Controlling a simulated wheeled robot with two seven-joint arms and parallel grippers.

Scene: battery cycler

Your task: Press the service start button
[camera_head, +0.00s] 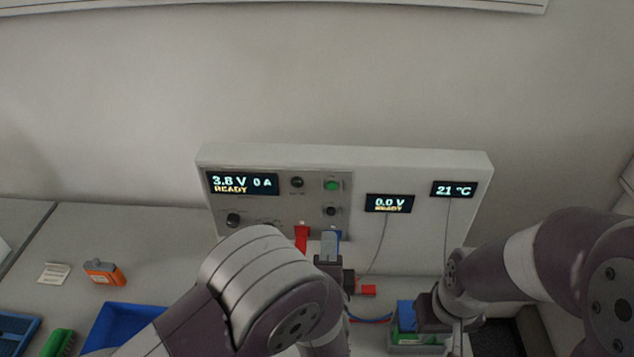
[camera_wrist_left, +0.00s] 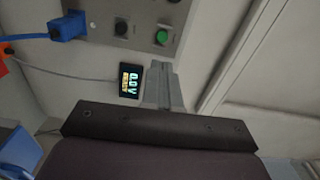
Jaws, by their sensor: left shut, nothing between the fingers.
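A green button (camera_head: 332,185) sits at the upper right of the grey control panel on the white cycler unit; its label is too small to read. The green button also shows in the left wrist view (camera_wrist_left: 162,37), just beyond my fingertips. My left gripper (camera_head: 330,240) is shut and empty, in front of the panel's lower edge and below the button in the head view. Its closed grey fingers (camera_wrist_left: 160,68) point toward the panel, with a visible gap to the button. My right gripper (camera_head: 412,318) is low at the right beside a blue block; its fingers are mostly hidden.
The panel display (camera_head: 241,183) reads 3.8 V, 0 A, READY. Red (camera_head: 302,238) and blue connectors are at the panel's bottom edge.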

